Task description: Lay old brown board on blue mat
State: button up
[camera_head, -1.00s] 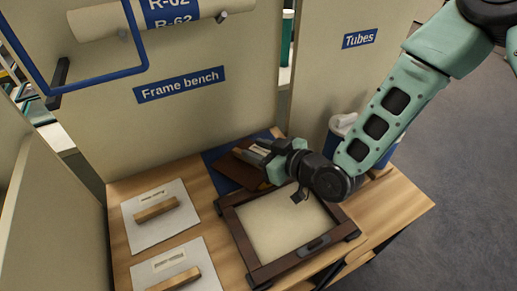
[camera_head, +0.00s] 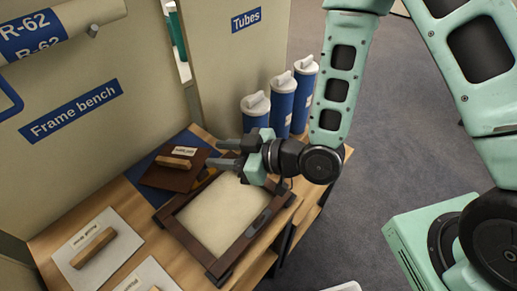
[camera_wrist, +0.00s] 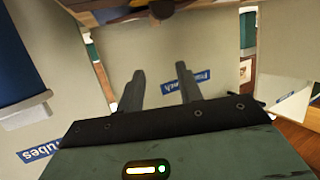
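The old brown board (camera_head: 160,180) lies flat on the blue mat (camera_head: 146,166) at the back of the bench, with a wooden handle (camera_head: 171,162) and a small white label on top. Blue mat shows along its back and left edges; I cannot tell whether its front edge overhangs. My gripper (camera_head: 220,154) is to the right of the board in the head view, above the bench, apart from the handle. Its two fingers are spread with nothing between them, as the wrist view (camera_wrist: 161,85) also shows.
A dark wooden frame (camera_head: 173,230) with a cream panel lies in front of the board. Two white boards with wooden handles, one at the left (camera_head: 75,235), lie on the bench. Several blue tubes with white lids (camera_head: 282,105) stand behind my gripper. Upright panels close off the back.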

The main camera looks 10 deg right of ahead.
jog(key=s+d+r+m+g+h, duration=0.4)
jog(key=s+d+r+g+h, duration=0.3)
jog(key=s+d+r+h, duration=0.4)
jog(key=s+d+h, duration=0.1)
jog(key=s, duration=0.3)
jog(key=shift+d, duration=0.35)
